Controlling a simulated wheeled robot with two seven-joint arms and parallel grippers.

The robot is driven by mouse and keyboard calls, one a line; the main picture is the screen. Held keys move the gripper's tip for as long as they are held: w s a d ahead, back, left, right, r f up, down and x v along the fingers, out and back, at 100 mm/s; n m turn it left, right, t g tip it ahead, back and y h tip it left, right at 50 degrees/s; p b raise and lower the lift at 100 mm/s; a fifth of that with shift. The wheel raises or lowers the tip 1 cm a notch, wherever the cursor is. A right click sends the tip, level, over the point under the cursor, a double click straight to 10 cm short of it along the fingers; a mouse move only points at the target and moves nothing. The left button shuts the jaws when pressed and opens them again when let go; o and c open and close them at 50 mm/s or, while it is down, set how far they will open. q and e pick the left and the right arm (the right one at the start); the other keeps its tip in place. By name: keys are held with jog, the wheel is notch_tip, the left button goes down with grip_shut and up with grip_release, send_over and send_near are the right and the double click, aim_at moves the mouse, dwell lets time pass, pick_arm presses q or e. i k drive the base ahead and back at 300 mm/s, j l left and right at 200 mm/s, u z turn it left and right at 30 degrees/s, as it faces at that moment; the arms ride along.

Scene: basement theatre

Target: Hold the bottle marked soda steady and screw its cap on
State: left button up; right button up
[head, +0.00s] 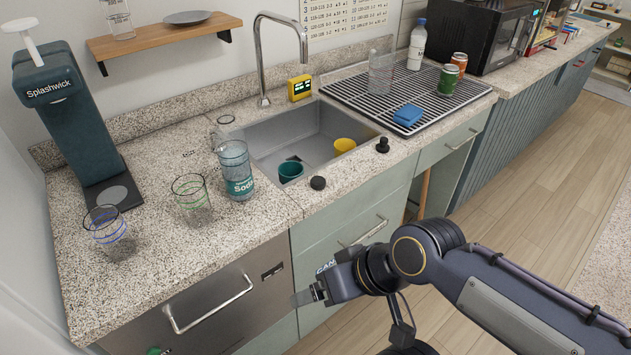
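The clear bottle marked soda (238,184), with a teal label, stands on the speckled counter left of the sink. Its open-looking neck leans toward the upper left in the picture; no cap shows on it. A small round black disc (317,183), which looks like a cap, lies on the counter's front strip before the sink. A black knob-like piece (382,146) stands farther right on that strip. My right gripper (308,296) is in front of the counter, below its edge and apart from the bottle and disc. Its finger gap is unclear. My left gripper is out of view.
Clear glasses (192,196) stand left of the bottle, near the Splashwick dispenser (70,110). The sink (290,140) holds a teal cup (290,171) and a yellow cup (344,146). A drying rack (385,92) holds cans and a sponge.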

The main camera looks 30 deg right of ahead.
aim_at(230, 138)
jog(key=i+l, duration=0.1)
jog(key=l, duration=0.95)
jog(key=i+l, duration=0.1)
jog(key=l, duration=1)
jog(key=u, duration=1.2)
